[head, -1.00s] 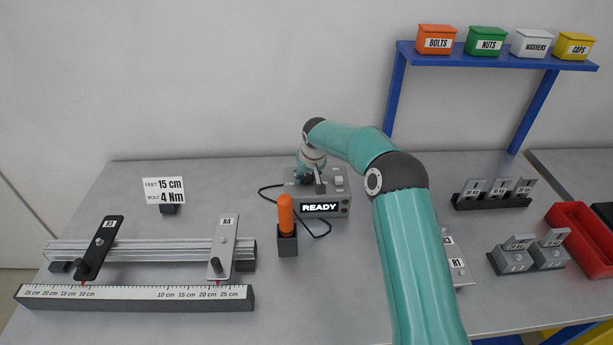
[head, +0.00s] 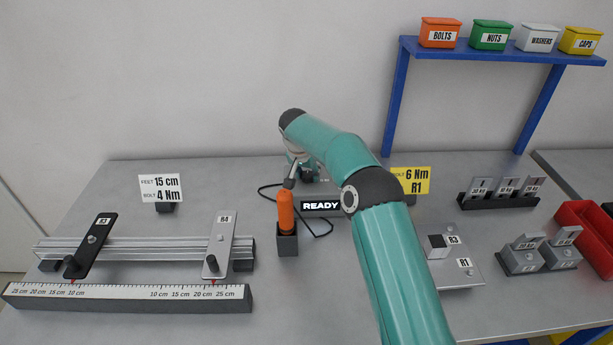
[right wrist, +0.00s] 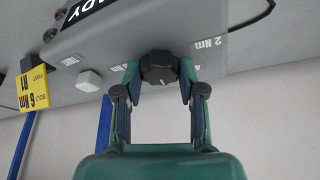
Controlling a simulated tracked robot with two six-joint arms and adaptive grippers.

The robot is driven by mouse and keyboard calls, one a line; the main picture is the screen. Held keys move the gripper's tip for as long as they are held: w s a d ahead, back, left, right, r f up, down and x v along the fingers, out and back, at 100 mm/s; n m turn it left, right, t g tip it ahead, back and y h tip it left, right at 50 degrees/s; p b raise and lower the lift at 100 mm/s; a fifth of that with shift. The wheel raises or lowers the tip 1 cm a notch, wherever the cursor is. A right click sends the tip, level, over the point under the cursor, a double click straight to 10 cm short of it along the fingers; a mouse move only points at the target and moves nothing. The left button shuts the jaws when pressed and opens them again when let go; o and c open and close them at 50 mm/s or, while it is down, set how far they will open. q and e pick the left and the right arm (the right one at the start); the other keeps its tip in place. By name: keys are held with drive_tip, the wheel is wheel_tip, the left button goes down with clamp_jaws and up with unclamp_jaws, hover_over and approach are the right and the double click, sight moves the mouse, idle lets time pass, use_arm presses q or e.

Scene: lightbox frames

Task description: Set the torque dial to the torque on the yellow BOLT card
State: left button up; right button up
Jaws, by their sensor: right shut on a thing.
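The yellow BOLT card (head: 416,181) reads 6 Nm and R1 in the head view, partly behind my right arm. The grey torque box with the READY display (head: 321,206) stands at the table's middle, largely hidden by my arm. Its black torque dial (right wrist: 158,66) shows in the right wrist view, with a 2 Nm label beside it; other labels are partly hidden. My right gripper (right wrist: 160,75) is shut on the dial, one finger on each side. I cannot read the dial's setting. My left gripper is not in view.
An orange-handled tool (head: 286,212) stands in a holder in front of the box, near a black cable. A white card (head: 161,188) reads feet 15 cm, bolt 4 Nm. A rail with a ruler (head: 130,297) lies left. A plate marked R3 and R1 (head: 455,273) lies right.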

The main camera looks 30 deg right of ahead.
drive_tip(key=m+p, duration=0.1)
drive_tip(key=m, duration=0.1)
drive_tip(key=shift+w+a+r+m+g+p, duration=0.2)
drive_tip(key=shift+a+m+g+p, duration=0.1)
drive_tip(key=shift+g+p, duration=0.1)
drive_tip(key=shift+f+m+g+h+p, duration=0.1)
drive_tip(key=shift+m+g+h+p, duration=0.25)
drive_tip(key=shift+m+p, duration=0.8)
drive_tip(key=o, duration=1.1)
drive_tip(key=shift+w, duration=0.1)
drive_tip(key=shift+o, duration=0.2)
drive_tip(key=shift+d, duration=0.1)
drive_tip(key=v, duration=1.1)
drive_tip(key=shift+a+r, duration=0.25)
drive_tip(key=shift+r, duration=0.05)
